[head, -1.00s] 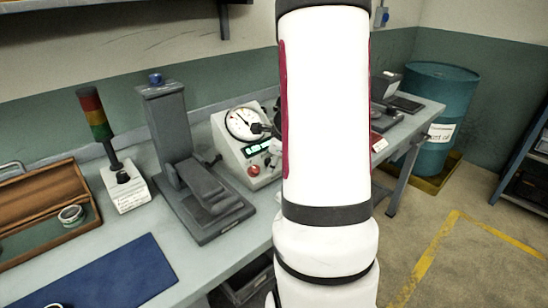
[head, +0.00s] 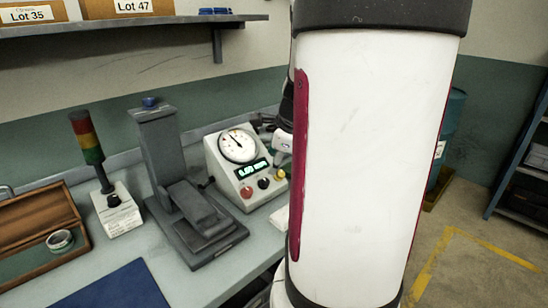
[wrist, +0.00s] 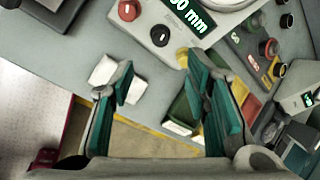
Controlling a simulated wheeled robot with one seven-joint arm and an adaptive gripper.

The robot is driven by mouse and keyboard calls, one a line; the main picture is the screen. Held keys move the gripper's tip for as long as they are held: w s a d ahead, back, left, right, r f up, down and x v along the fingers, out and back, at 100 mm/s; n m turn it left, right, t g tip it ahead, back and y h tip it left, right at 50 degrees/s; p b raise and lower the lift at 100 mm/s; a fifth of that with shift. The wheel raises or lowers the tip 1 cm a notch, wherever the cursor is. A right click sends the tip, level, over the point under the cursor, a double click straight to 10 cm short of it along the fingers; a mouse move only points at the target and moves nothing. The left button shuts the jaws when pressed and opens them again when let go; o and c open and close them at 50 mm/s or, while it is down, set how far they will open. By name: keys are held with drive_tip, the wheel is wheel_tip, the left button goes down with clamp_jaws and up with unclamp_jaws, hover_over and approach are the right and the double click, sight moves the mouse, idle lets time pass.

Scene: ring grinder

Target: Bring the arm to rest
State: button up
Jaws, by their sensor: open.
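My gripper (wrist: 160,95) shows in the wrist view with its two teal-padded fingers spread apart and nothing between them. It hangs above the front edge of the bench, below the gauge box with the green digits. In the head view my white arm link fills the middle right and hides most of the gripper. Part of my wrist shows beside the gauge box (head: 245,165), too small to tell its state.
The bench (head: 130,250) holds a grey stand (head: 185,200), a signal light (head: 95,165), a wooden case (head: 40,215) with a ring (head: 60,240), and a blue mat (head: 110,288). A wall shelf (head: 150,22) carries boxes. A blue drum (head: 447,140) stands behind my arm.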

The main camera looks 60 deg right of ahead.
idle(0.6)
drive_tip(key=w+a+r+n+y+p, duration=0.1)
drive_tip(key=a+r+n+y, duration=0.15)
drive_tip(key=a+n, duration=0.75)
drive_tip(key=a+r+n+y, duration=0.1)
drive_tip(key=a+r+n, duration=0.4)
drive_tip(key=a, duration=0.8)
drive_tip(key=s+a+n+g+p, duration=0.1)
drive_tip(key=s+a+n, duration=0.9)
drive_tip(key=n, duration=0.5)
drive_tip(key=shift+s+a+n, duration=0.25)
drive_tip(key=shift+a+n, duration=0.15)
drive_tip(key=shift+a, duration=0.25)
drive_tip(key=shift+r+h, duration=0.15)
drive_tip(key=shift+h, duration=0.1)
